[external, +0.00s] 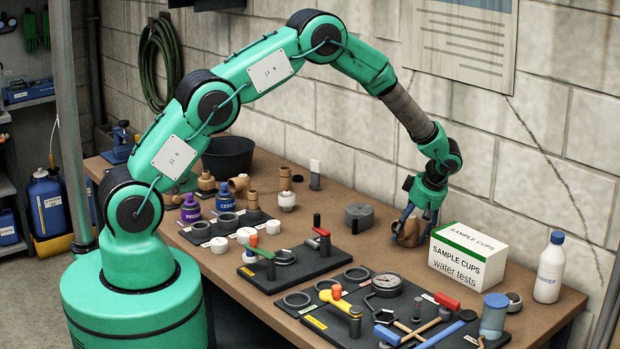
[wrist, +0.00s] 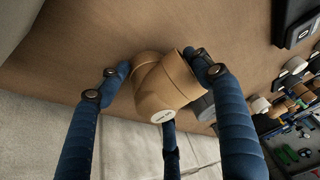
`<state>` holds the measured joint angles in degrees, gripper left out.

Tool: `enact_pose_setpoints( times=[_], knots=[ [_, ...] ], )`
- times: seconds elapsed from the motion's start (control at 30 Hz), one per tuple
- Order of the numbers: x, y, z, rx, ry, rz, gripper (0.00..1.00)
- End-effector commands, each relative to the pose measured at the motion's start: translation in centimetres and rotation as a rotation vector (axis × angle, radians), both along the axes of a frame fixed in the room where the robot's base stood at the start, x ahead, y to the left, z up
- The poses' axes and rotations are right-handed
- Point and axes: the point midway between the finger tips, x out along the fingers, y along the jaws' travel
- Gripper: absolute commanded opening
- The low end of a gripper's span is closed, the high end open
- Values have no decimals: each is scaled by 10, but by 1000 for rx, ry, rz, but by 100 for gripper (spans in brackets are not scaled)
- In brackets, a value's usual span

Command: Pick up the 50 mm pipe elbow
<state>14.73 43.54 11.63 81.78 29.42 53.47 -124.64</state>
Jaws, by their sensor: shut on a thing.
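The tan pipe elbow (external: 409,233) is at the back right of the bench, left of the sample cups box. My gripper (external: 406,219) reaches down over it, and its blue fingers are shut on the elbow. In the wrist view the elbow (wrist: 163,90) sits between the blue fingers of my gripper (wrist: 160,80), with one finger on each side and a third below it. A pale label shows on its near end. It is at or very near the bench top; I cannot tell whether it touches.
The white and green sample cups box (external: 468,257) stands close on the right, with a white bottle (external: 549,268) beyond it. A grey block (external: 359,215) lies to the left. Dark tool boards (external: 341,318) with valves and a gauge fill the front. The block wall is close behind.

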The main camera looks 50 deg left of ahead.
Motion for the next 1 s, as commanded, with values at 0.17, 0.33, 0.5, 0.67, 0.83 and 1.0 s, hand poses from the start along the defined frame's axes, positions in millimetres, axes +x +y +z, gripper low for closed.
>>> enact_pose_setpoints(
  times=[0.17,0.33,0.5,0.67,0.83,1.0],
  knots=[
    [1,0,12,-1,-2,0,20],
    [2,0,33,-1,-4,1,20],
    [-18,2,37,0,0,0,20],
    [-43,5,39,1,-1,-1,20],
    [-72,8,42,0,-1,0,20],
    [-101,11,45,0,-2,0,20]
  ],
)
